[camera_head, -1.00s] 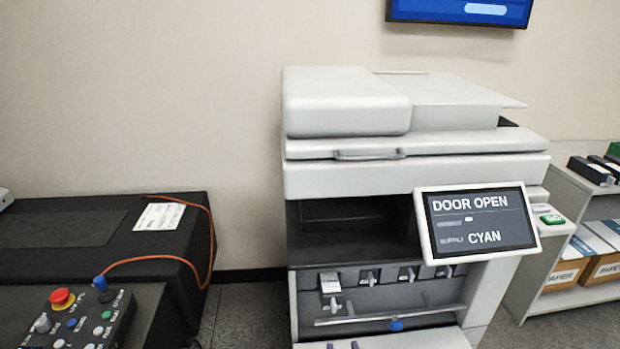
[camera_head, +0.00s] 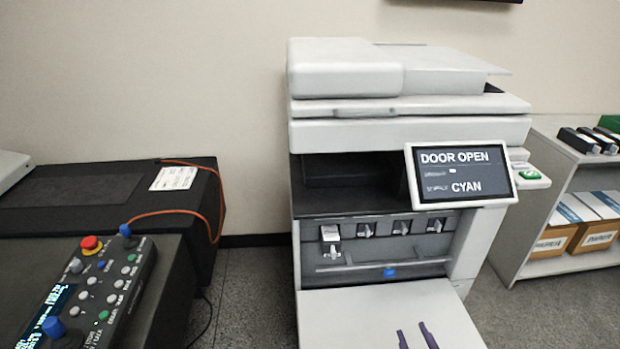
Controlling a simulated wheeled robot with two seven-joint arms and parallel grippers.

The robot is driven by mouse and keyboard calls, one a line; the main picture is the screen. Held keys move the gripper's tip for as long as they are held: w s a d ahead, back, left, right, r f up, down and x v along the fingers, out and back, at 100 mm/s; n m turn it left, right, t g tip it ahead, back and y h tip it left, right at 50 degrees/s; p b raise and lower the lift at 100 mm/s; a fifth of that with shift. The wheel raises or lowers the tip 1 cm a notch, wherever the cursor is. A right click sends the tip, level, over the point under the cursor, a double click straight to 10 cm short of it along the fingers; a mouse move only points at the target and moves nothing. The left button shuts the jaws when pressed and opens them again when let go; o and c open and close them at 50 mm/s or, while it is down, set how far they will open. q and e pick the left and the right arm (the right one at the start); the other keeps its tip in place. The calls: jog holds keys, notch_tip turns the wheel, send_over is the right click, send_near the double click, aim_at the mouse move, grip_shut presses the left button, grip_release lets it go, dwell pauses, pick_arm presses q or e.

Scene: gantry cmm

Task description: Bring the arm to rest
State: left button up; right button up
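My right gripper (camera_head: 415,335) shows only as two dark purple fingertips at the bottom edge, in front of the white lowered door. The fingertips are apart with nothing seen between them; the rest of the gripper and its arm is out of view. The white printer (camera_head: 410,130) stands behind, with its front door (camera_head: 350,310) folded down. Its screen (camera_head: 462,174) reads "DOOR OPEN" and "CYAN". Inside the open bay is a row of several toner handles; the leftmost unit (camera_head: 331,235) sticks out more than the others. My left gripper is not in view.
A control panel (camera_head: 90,290) with joysticks and a red button lies at the lower left, near a black bench (camera_head: 195,210) with an orange cable (camera_head: 160,213). A shelf (camera_head: 545,200) with paper boxes stands at the right. Grey floor (camera_head: 245,290) lies between bench and printer.

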jog(key=s+d+f+n+g+y, duration=0.1)
jog(key=s+d+f+g, duration=0.3)
jog(key=s, duration=0.5)
jog(key=s+d+f+n+g+y, duration=0.1)
jog(key=s+d+f+n+g, duration=0.15)
jog(key=s+f, duration=0.55)
jog(key=s+a+r+m+t, duration=0.1)
jog(key=a+m, duration=0.4)
jog(key=a, duration=0.6)
jog(key=shift+s+a+r+m+t+y, duration=0.35)
jog(key=shift+a+r+y, duration=0.05)
jog(key=shift+r, duration=0.4)
jog(key=shift+o, duration=0.3)
